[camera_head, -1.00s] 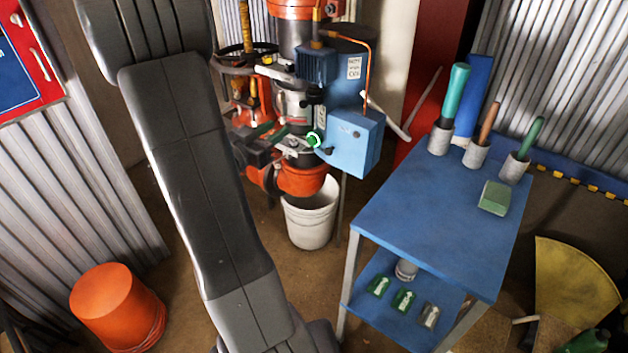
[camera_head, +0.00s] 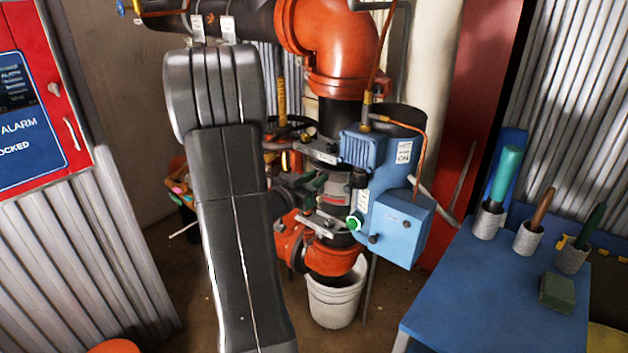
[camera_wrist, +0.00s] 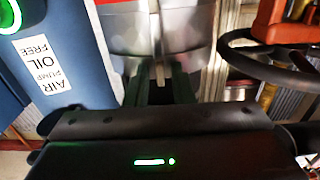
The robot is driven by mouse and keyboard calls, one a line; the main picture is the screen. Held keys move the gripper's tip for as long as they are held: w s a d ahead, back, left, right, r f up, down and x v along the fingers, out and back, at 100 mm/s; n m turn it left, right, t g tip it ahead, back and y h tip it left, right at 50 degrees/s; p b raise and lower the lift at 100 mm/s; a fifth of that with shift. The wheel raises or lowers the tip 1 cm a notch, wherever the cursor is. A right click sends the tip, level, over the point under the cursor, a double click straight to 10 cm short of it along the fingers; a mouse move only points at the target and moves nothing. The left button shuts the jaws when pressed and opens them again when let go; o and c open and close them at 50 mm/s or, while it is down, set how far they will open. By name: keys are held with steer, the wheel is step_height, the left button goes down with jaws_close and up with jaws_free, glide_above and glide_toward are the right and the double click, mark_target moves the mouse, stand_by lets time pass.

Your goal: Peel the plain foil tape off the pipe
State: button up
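The upright pipe carries a shiny silver foil wrap (camera_wrist: 185,28), seen close in the wrist view. It is the silver band (camera_head: 338,185) between the clamps in the head view. A small pale tab (camera_wrist: 160,76) hangs at its lower edge. My gripper (camera_wrist: 160,88) has its two dark green fingers apart, one on each side of this tab. I cannot tell whether they touch it. In the head view my gripper (camera_head: 312,192) is at the left side of the wrap, partly hidden by my arm.
A blue pump unit (camera_head: 372,210) with a green-lit ring stands close right of the pipe. A handwheel (camera_wrist: 265,55) is close on the right in the wrist view. A white bucket (camera_head: 335,300) stands below. A blue table (camera_head: 480,295) holds brushes in cups.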

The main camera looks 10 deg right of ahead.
jaws_close()
steer(key=shift+a, duration=0.1)
steer(key=v, duration=0.9)
stand_by(0.8)
steer(key=shift+p, duration=0.35)
